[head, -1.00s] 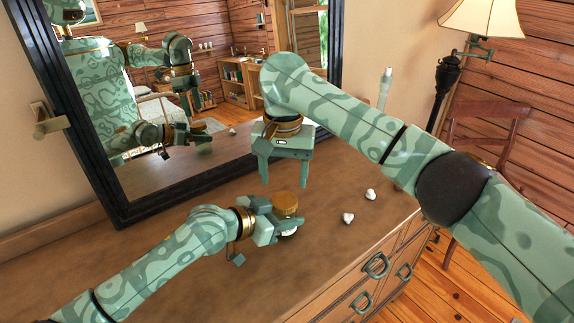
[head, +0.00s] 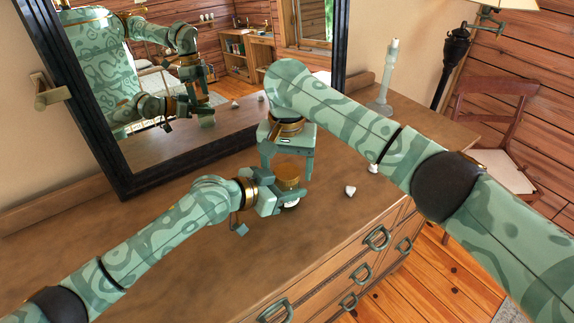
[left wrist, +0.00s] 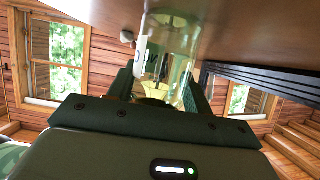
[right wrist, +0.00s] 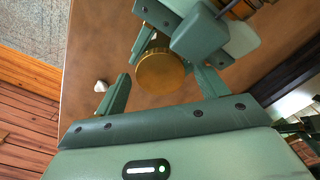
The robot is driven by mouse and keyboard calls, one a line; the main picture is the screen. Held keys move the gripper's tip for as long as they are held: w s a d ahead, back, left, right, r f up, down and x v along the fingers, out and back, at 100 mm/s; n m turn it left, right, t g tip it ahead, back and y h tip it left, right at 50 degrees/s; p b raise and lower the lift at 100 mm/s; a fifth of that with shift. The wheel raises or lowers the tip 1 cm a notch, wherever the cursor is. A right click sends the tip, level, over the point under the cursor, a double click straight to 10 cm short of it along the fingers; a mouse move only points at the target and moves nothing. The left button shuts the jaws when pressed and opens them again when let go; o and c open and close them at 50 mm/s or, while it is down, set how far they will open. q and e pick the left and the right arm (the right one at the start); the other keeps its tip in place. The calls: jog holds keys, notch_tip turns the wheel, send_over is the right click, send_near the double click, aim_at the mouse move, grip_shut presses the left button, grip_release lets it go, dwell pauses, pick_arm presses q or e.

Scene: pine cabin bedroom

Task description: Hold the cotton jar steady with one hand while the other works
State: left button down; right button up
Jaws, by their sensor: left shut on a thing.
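The cotton jar is clear glass in the left wrist view (left wrist: 172,62), with its gold-brown round lid (head: 289,183) on top in the head view. It stands on the wooden dresser top (head: 185,262). My left gripper (head: 277,201) is shut on the jar's body from the left side. My right gripper (head: 287,176) points down from above, open, its fingers around the lid. In the right wrist view the lid (right wrist: 161,72) sits between the two fingers with a gap on each side. Most of the jar's body is hidden by my left gripper in the head view.
A white cotton ball (head: 350,190) lies right of the jar; another (head: 373,168) is partly behind my right arm. A dark-framed mirror (head: 130,185) stands behind. A pale candlestick (head: 387,80) stands at the back right. The dresser's front edge is near the jar.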

jog(key=shift+r, duration=2.3)
pick_arm(q)
jog(key=c, duration=0.6)
grip_release()
jog(key=shift+o, duration=0.2)
